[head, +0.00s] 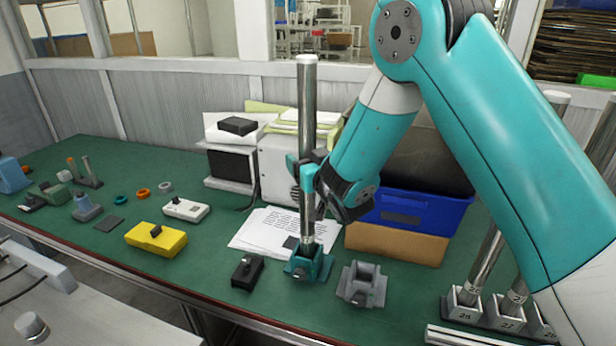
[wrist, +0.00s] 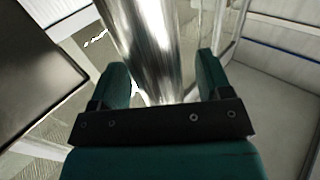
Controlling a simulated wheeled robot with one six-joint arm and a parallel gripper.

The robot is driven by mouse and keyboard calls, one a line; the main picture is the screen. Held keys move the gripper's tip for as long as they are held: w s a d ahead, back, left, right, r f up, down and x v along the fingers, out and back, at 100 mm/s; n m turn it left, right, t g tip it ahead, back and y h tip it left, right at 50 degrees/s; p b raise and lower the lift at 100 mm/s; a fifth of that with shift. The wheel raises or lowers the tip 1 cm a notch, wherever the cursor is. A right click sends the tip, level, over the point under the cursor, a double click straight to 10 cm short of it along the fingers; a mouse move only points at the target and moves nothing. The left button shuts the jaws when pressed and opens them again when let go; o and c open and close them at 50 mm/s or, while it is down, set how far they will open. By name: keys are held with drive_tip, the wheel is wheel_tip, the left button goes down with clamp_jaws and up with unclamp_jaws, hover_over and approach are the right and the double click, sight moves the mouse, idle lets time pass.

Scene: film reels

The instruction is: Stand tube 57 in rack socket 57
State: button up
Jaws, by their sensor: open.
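A tall shiny metal tube (head: 307,100) stands upright in a teal socket block (head: 322,268) on the green bench. No number on the tube or this block is readable. My gripper (head: 309,168) is around the tube at about mid-height, its jaws open with a finger on either side. In the wrist view the tube (wrist: 155,40) passes between the two fingers, with gaps visible beside it. The tube's foot is inside the teal block, so its seating depth is hidden. A grey socket block (head: 361,284) to the right is empty.
Numbered sockets (head: 466,305) with metal tubes stand at the lower right. A blue crate (head: 422,212) and papers (head: 265,230) lie behind. A small black box (head: 247,271) and yellow box (head: 156,239) sit to the left. The bench front left of the teal block is fairly clear.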

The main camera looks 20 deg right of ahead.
clamp_jaws()
drive_tip(key=shift+r, duration=0.15)
